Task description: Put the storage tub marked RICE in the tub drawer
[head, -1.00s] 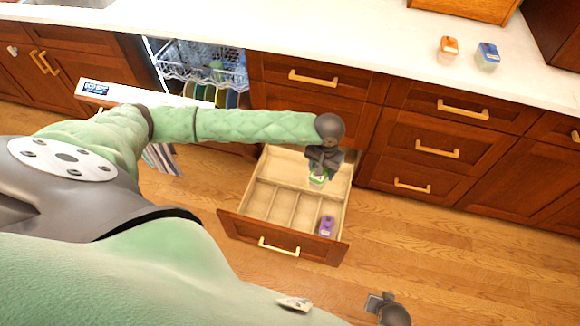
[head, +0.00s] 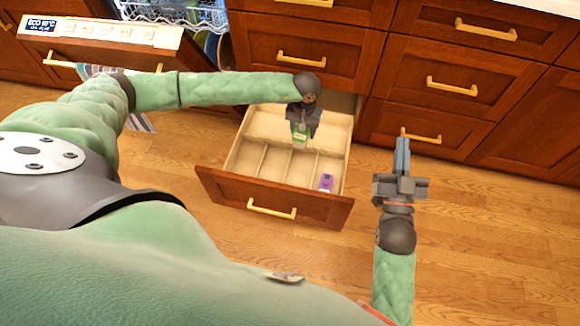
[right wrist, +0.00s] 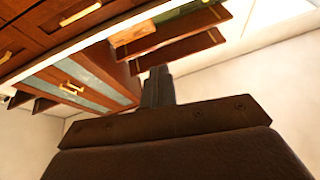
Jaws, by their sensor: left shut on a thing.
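The open drawer (head: 230,187) is pulled out below the counter, with a divided light wooden inside. My left gripper (head: 301,128) is shut on a green tub (head: 301,138) with a pale label, over the rear part of the drawer. I cannot read the label or tell whether the tub touches the drawer floor. A purple tub (head: 326,183) sits in the drawer's front right compartment. My right gripper (head: 402,142) is to the right of the drawer, empty, with its fingers together. Its fingers also show in the right wrist view (right wrist: 158,78).
The dishwasher door (head: 110,34) is open at the upper left, with a rack (head: 175,12) behind it. Closed drawers with brass handles (head: 452,86) stand at the right. The wooden floor (head: 490,230) at the right is clear.

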